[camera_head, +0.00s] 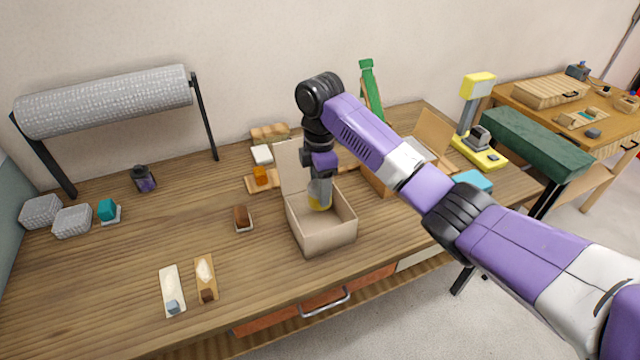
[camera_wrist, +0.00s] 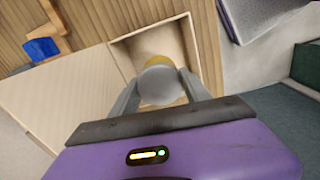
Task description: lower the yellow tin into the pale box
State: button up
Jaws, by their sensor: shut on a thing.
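The pale box (camera_head: 318,237) stands open on the wooden bench, its lid flap raised at the back left. In the wrist view the box (camera_wrist: 199,45) lies below my gripper, with its bare floor partly showing. The yellow tin (camera_head: 320,206) is at the box's mouth, upright or nearly so, with a grey upper part and a yellow lower part. My gripper (camera_head: 320,184) points down over the box. In the wrist view its two fingers close on the sides of the tin (camera_wrist: 160,82). Whether the tin touches the box floor is hidden.
A brown carton (camera_head: 372,180) with raised flaps stands close right of the box, partly behind my arm. A small brown block (camera_head: 243,217) lies to the left. Two small trays (camera_head: 172,290) lie at the front left. The bench between them is clear.

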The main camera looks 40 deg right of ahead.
jog(key=shift+f+b, duration=1.25)
jog(key=shift+f, duration=1.95)
jog(key=shift+f+b, duration=1.2)
jog(key=shift+f, duration=1.3)
jog(key=o, duration=1.6)
jog(key=shift+c, duration=0.2)
jog(key=shift+r+b, duration=0.45)
jog(key=shift+r, duration=3.5)
